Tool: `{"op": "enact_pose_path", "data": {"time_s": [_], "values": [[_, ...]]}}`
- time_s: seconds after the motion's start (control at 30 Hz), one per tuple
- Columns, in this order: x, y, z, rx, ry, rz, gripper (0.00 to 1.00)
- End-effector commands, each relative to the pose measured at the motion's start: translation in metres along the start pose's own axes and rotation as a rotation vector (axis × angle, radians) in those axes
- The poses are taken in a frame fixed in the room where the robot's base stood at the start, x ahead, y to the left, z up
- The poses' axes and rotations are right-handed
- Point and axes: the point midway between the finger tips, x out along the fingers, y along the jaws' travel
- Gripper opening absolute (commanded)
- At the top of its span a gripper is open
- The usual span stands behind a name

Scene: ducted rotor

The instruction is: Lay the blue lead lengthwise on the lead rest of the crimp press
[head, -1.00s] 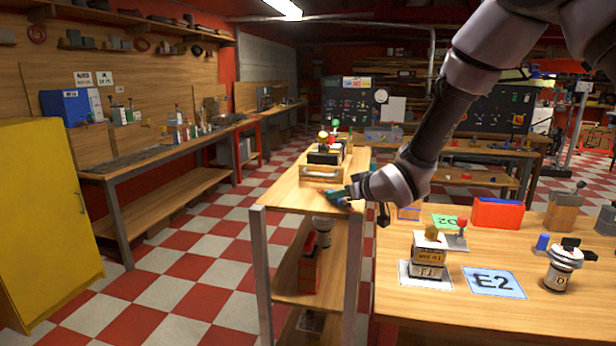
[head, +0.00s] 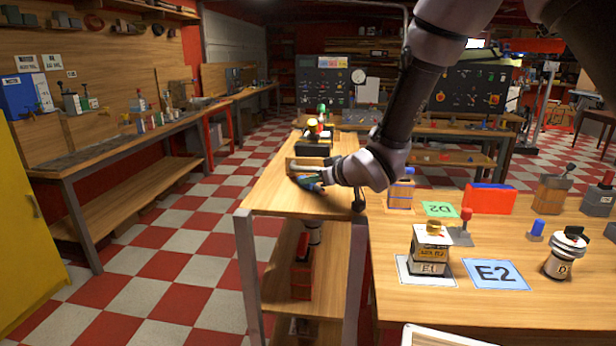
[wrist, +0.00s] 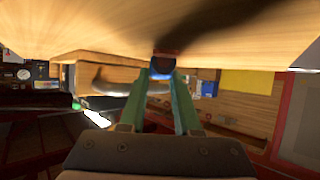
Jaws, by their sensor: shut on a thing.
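My gripper (head: 306,182) is low over the narrow wooden shelf table (head: 265,195), beside a small wooden box with a handle (head: 305,165). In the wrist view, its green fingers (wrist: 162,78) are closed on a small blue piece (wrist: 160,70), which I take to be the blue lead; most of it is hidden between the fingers. A dark reddish end shows just beyond the fingertips, close to the wood. I cannot pick out the crimp press or its lead rest for certain.
The right bench (head: 410,305) carries a stacked block on the E1 card (head: 430,255), the blue E2 card (head: 495,273), a white canister (head: 563,255), a red-knobbed lever (head: 463,225) and a red case (head: 487,198). Checkered floor lies open left of the shelf table.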

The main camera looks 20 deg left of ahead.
Motion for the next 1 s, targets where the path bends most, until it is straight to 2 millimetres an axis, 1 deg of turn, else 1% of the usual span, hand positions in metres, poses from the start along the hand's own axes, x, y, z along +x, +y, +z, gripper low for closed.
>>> {"op": "enact_pose_path", "data": {"time_s": [0.23,0.27,0.57,0.67,0.77,0.87,1.0], "values": [[0.002,0.000,0.003,0.001,-0.001,0.000,0.00],[0.002,0.000,0.003,0.001,-0.001,0.000,0.43],[0.001,0.000,0.002,0.000,0.000,0.000,0.44],[-0.002,0.000,-0.001,0.000,0.001,0.000,0.44],[-0.015,0.001,-0.001,0.002,0.000,0.001,0.44],[-0.035,0.001,-0.001,0.001,0.001,0.001,0.44],[-0.067,0.001,-0.001,0.001,0.002,0.001,0.44]]}}
